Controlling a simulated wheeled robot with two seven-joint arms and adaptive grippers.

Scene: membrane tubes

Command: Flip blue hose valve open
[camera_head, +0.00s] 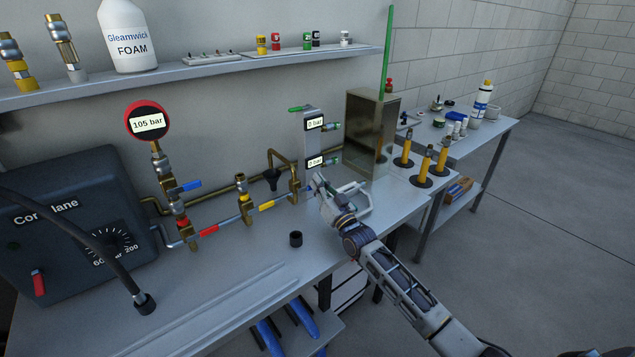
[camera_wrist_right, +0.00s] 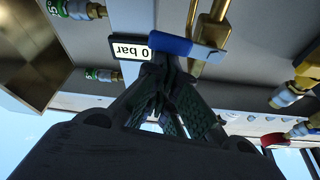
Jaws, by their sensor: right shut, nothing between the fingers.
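In the right wrist view a blue valve lever (camera_wrist_right: 170,43) sits just beyond my fingertips, beside a 0 bar display (camera_wrist_right: 130,48) and brass pipes. My right gripper (camera_wrist_right: 163,70) is shut and empty, with its tips at or very near the lever; I cannot tell if they touch. Another blue lever (camera_head: 190,185) is on the pipe below the red gauge (camera_head: 148,121). My left gripper is not in view.
A tall metal box (camera_head: 371,135) stands right of the panel, close to my right arm. Yellow cylinders (camera_head: 422,165) stand further right. Red and yellow levers line the pipe to the left. The bench front is mostly clear.

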